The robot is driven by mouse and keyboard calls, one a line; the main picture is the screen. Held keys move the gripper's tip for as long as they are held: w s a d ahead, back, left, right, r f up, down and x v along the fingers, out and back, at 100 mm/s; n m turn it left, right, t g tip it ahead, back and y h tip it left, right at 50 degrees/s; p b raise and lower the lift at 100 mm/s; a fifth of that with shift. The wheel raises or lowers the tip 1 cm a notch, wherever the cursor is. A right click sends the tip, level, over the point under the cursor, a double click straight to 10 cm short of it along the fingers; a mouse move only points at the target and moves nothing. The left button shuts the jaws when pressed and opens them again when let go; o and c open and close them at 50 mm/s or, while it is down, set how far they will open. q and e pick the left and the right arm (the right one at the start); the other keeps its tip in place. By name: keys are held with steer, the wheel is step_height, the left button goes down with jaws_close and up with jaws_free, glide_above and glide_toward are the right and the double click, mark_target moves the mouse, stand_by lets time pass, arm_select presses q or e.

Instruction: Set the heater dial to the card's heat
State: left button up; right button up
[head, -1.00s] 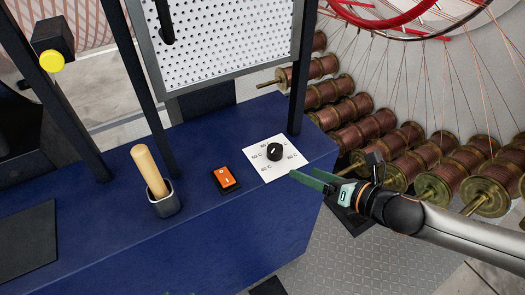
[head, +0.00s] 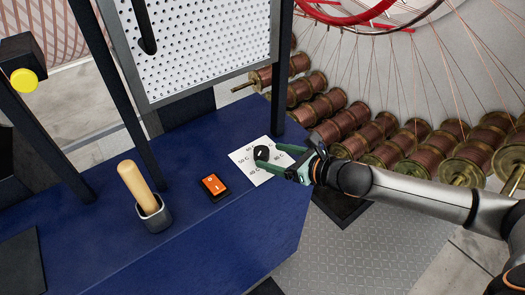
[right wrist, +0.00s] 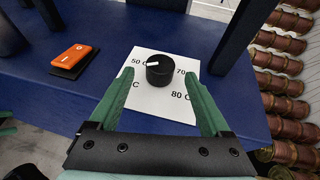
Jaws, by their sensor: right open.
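The heater dial (head: 262,153) is a round black knob on a white plate (head: 243,156) printed with temperatures, on the blue bench top. In the right wrist view, the dial (right wrist: 159,72) has a white mark pointing left, roughly towards "50 C"; "70" and "80 C" show on its right. My right gripper (head: 268,156) is open, its green fingers either side of the dial in the picture; I cannot tell if they touch it. In the right wrist view, a green piece at the left edge (right wrist: 6,122) may be my left gripper. I see no separate heat card.
A wooden handle (head: 137,187) stands in a grey cup (head: 152,217). A perforated panel (head: 200,45) on black posts rises behind. Copper spools (head: 390,145) lie beyond the bench to the right.

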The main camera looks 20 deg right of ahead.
mark_target(267, 155)
steer(key=shift+x, duration=2.4)
steer(key=shift+s, duration=0.1)
jaws_close()
